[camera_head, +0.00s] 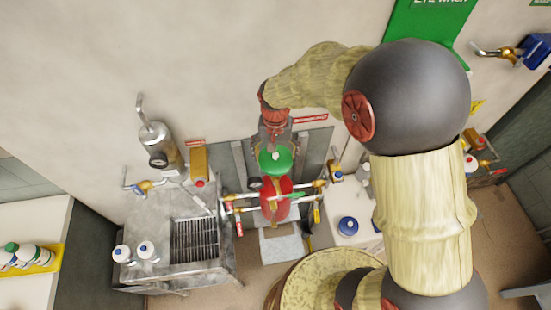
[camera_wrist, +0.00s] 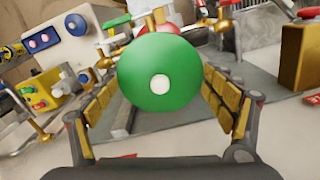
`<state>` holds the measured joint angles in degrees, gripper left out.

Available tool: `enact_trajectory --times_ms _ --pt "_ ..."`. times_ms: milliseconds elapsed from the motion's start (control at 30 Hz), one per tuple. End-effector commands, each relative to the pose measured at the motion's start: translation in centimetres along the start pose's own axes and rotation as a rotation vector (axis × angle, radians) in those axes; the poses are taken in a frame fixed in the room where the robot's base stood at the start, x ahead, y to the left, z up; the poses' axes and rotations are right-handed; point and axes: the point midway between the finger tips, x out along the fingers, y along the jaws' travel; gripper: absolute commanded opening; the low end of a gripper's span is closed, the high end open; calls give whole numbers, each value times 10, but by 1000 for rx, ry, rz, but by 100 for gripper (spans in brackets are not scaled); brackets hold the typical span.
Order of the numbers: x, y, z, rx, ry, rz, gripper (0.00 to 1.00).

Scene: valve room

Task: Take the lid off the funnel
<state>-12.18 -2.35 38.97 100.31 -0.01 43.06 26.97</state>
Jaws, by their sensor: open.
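The lid (camera_head: 284,165) is a green disc with a white knob, sitting on top of the red funnel (camera_head: 277,190) between brass and white pipes. My gripper (camera_head: 273,146) is just above and behind the lid, pointing down at it. In the wrist view the lid (camera_wrist: 160,98) fills the middle, its white knob facing the camera. My gripper's fingers (camera_wrist: 163,85) are spread open to the left and right of the lid. I cannot tell whether they touch it. Only a little of the red funnel (camera_wrist: 163,28) shows past the lid's upper edge.
A steel unit with a grate (camera_head: 195,240) stands left of the funnel. A white counter with a blue-capped item (camera_head: 348,226) is to the right. Brass-ended pipes (camera_head: 305,185) cross close beside the funnel. A round drum top (camera_head: 310,285) is in front.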

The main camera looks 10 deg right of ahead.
Motion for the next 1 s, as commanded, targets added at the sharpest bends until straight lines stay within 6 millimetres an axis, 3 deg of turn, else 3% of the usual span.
enact_trajectory --times_ms 833,1000 --pt "4 1 2 0 -6 2 32" --pt "5 1 4 0 -9 4 30"
